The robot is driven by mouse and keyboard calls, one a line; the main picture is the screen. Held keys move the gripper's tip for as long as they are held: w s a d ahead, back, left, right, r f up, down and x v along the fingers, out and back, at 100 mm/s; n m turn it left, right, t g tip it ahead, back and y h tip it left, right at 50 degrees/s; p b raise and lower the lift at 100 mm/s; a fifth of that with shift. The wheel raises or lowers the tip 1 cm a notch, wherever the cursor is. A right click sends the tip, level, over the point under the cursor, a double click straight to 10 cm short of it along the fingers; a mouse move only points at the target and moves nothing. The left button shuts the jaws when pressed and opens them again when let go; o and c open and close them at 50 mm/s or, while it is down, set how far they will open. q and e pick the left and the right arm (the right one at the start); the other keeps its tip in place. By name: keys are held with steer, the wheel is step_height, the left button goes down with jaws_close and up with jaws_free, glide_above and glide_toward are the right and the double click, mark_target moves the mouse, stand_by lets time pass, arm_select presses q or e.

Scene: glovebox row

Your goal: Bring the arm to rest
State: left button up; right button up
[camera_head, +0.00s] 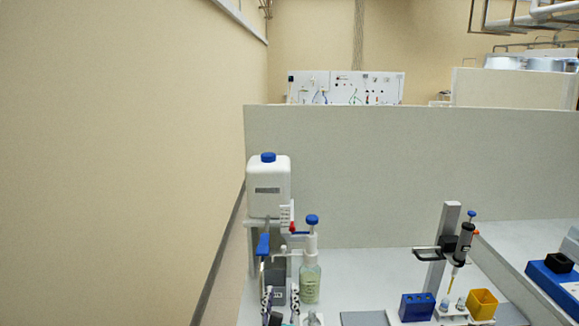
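My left gripper (280,291) shows at the bottom, left of centre, in the head view. Its two dark and pale fingers stand apart with a gap between them, and I see nothing held. A dark box with a small label shows behind the gap. The fingers overlap the bench's left end in the picture, just left of a clear bottle (310,282) with a pale green tint; I cannot tell whether they touch anything. My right gripper is not in view.
A white canister (268,188) with a blue cap stands behind the gripper, above a blue-handled tap (262,245). A pipette stand (436,262), blue rack (416,307) and yellow box (482,303) stand to the right. A wall closes the left side; the bench middle is mostly clear.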

arm_select(q)
steer(key=s+a+f+n+g+y, duration=0.2)
steer(key=a+n+g, duration=0.1)
steer(key=a+n, duration=0.55)
steer(key=s+a+f+n+g+y, duration=0.2)
steer(key=s+a+n+y, duration=0.1)
steer(key=a+n, duration=0.5)
steer(key=s+f+n+g+h, duration=0.2)
steer(key=s+f+n+g, duration=0.1)
steer(key=s+n, duration=0.4)
steer(key=s+f+n+g+h, duration=0.2)
steer(key=s+f+n+g, duration=0.1)
steer(key=s+n, duration=0.4)
steer(key=f+n, duration=0.1)
steer(key=n, duration=0.2)
steer(key=shift+s+d+n, duration=0.25)
steer(key=shift+n, duration=0.1)
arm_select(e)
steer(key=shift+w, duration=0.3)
